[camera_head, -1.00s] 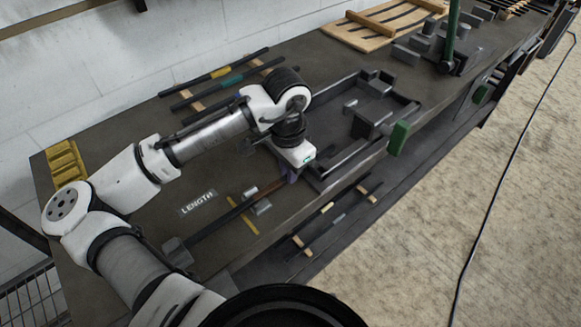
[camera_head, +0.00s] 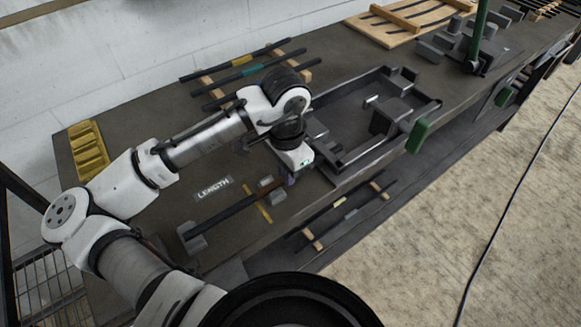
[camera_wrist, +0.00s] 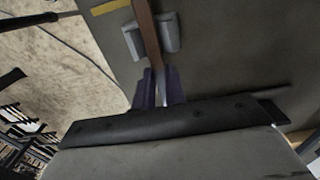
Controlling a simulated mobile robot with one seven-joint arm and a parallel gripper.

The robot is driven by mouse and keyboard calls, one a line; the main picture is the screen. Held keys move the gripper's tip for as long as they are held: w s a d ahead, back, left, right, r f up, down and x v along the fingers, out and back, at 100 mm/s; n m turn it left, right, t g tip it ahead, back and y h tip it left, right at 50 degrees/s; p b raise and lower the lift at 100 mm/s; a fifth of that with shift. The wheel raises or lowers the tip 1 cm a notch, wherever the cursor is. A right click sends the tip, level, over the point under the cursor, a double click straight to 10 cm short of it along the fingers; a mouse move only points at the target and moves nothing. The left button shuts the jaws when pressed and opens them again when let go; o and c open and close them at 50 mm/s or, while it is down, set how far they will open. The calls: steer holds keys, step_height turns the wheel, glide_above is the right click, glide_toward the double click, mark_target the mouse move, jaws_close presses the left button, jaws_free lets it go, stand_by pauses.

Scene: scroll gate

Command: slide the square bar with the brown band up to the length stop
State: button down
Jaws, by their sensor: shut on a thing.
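The square bar with the brown band (camera_head: 232,207) lies low over the bench, running from my gripper down-left. Its brown band also shows in the wrist view (camera_wrist: 149,35), passing between the cheeks of a grey guide (camera_wrist: 166,36). My gripper (camera_wrist: 158,92) is shut on the bar just behind the guide, with a purple finger on each side. In the head view my gripper (camera_head: 290,178) is partly hidden by my wrist. The grey length stop (camera_head: 191,239) stands at the bar's lower-left end. I cannot tell whether they touch.
A LENGTH label (camera_head: 213,188) and a yellow stripe (camera_head: 257,203) mark the bench. Other banded bars lie on a wooden rack (camera_head: 245,70) behind my arm and on a lower shelf (camera_head: 345,212). A dark frame with a green handle (camera_head: 417,137) is right of my gripper.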

steer(key=shift+s+a, duration=0.1)
steer(key=shift+a, duration=0.05)
steer(key=c, duration=1.4)
jaws_free()
steer(key=shift+o, duration=0.2)
steer(key=shift+r, duration=0.1)
step_height(320, 180, up, 14)
steer(key=shift+b, duration=0.4)
